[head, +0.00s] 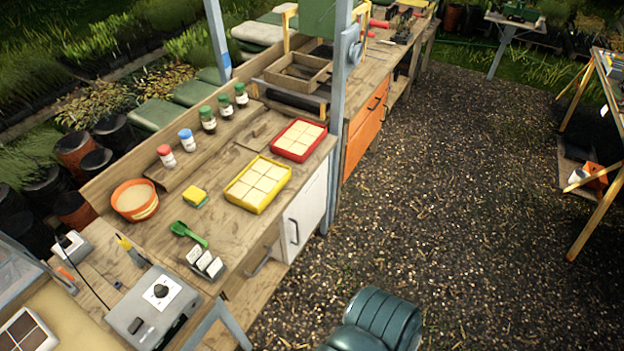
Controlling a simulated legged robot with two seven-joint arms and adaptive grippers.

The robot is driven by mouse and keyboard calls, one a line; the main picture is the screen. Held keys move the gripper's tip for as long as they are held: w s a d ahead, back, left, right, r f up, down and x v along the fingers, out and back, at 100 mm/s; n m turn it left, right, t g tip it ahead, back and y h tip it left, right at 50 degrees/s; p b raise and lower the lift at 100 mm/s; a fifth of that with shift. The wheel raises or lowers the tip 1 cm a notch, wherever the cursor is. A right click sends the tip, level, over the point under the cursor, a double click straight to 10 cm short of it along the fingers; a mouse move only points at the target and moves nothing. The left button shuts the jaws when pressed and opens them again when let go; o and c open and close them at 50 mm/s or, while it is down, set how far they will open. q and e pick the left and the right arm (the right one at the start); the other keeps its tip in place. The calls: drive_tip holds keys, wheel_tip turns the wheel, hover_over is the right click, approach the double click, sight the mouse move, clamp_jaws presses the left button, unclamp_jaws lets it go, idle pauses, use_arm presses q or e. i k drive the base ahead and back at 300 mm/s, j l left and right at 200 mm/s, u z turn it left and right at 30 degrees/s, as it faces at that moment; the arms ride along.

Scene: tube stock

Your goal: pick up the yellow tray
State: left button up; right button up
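The yellow tray (258,184) lies on the wooden workbench, near its front edge. It is rectangular with a yellow rim and holds several pale square blocks. A red tray (299,139) with similar pale blocks lies beyond it, farther along the bench and apart from it. Neither of my grippers shows in the head view.
Near the yellow tray are a yellow-green sponge (194,196), a green scoop (189,234) and small white labelled blocks (205,262). An orange bowl (135,200) and several capped jars stand behind. A blue-grey post (339,110) rises past the red tray.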

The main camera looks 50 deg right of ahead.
sight(255, 187)
drive_tip(key=z, duration=1.35)
drive_tip(key=u, duration=0.5)
drive_tip(key=i+l+u, duration=0.15)
drive_tip(key=l+u, duration=1.3)
